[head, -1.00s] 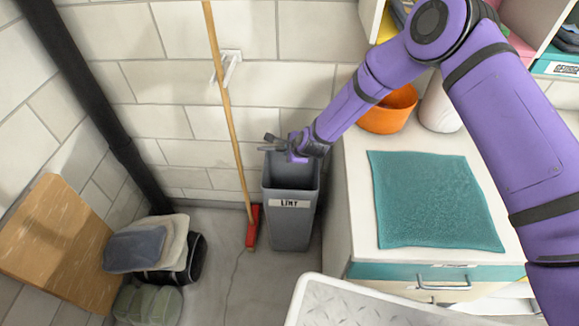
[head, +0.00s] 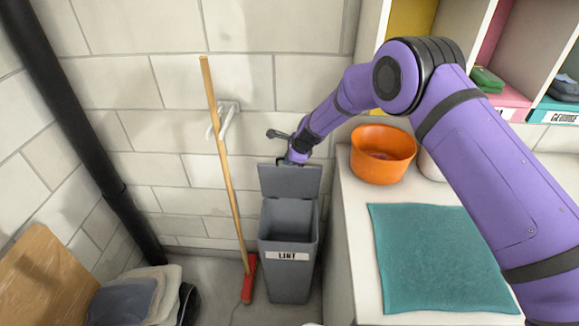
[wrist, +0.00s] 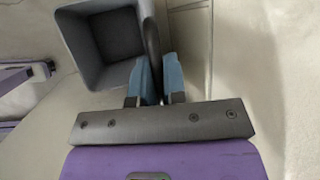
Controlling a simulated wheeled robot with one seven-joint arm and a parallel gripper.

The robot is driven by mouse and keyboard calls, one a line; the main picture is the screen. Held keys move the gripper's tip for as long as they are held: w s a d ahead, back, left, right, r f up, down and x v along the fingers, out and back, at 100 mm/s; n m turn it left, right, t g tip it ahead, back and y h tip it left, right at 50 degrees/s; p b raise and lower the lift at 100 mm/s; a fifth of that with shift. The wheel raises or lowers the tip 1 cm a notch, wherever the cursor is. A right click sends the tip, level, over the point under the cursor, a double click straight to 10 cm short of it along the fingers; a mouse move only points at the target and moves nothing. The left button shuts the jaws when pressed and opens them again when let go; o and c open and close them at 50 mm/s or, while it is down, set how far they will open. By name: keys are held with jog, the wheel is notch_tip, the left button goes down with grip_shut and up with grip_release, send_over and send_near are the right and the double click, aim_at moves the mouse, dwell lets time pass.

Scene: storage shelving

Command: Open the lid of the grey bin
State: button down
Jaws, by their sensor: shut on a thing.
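The grey bin (head: 289,278), labelled LINT, stands on the floor between the broom and the white cabinet. Its lid (head: 290,181) is raised to about upright at the back, and the dark inside shows. My gripper (head: 285,157) is at the lid's top edge, beside the wall. In the wrist view the open mouth of the bin (wrist: 108,38) is at the upper left. The blue fingers of my gripper (wrist: 158,78) are shut on the lid (wrist: 151,42), which shows edge-on between them. The fingertips' exact contact is partly hidden in the head view.
A broom (head: 224,160) leans on the wall just left of the bin. The white cabinet (head: 342,250) stands close on the right, with a teal cloth (head: 435,255) and an orange bowl (head: 383,158) on top. Folded cloths (head: 135,295) lie at lower left.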

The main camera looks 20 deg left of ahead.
jog(key=shift+w+a+r, duration=0.1)
jog(key=shift+w+a, duration=0.1)
jog(key=shift+w, duration=0.8)
jog(key=c, duration=1.2)
grip_release()
jog(key=shift+r, duration=0.15)
